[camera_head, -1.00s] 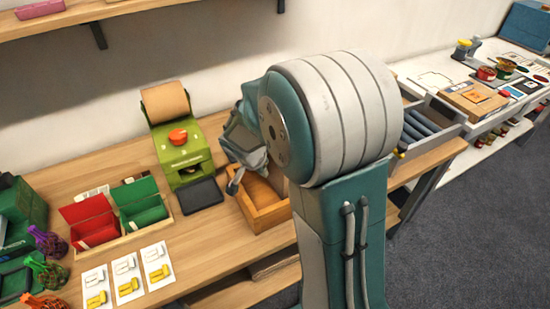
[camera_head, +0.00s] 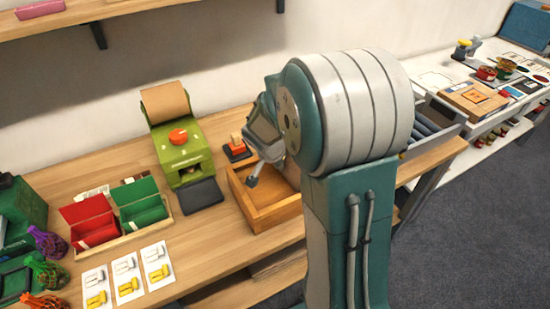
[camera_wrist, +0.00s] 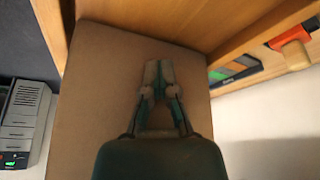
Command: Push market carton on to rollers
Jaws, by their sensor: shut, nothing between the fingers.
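In the wrist view my gripper (camera_wrist: 158,72) is shut and empty, with its fingertips over a plain brown, flat-sided surface that looks like the market carton (camera_wrist: 105,75). I cannot tell whether the tips touch it. In the head view my gripper (camera_head: 252,182) hangs at the wooden tray (camera_head: 275,215), whose left part looks empty. The carton cannot be made out there; my arm covers that area. The grey-blue rollers (camera_head: 428,122) lie in a frame at the bench's right end, partly hidden by my arm.
An orange-topped stamp (camera_head: 237,142) stands behind the tray. A green machine (camera_head: 182,152) with a paper roll stands to its left. Red (camera_head: 92,215) and green (camera_head: 140,203) boxes and picture cards (camera_head: 127,277) lie farther left. A flat box (camera_head: 474,98) sits on the far white table.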

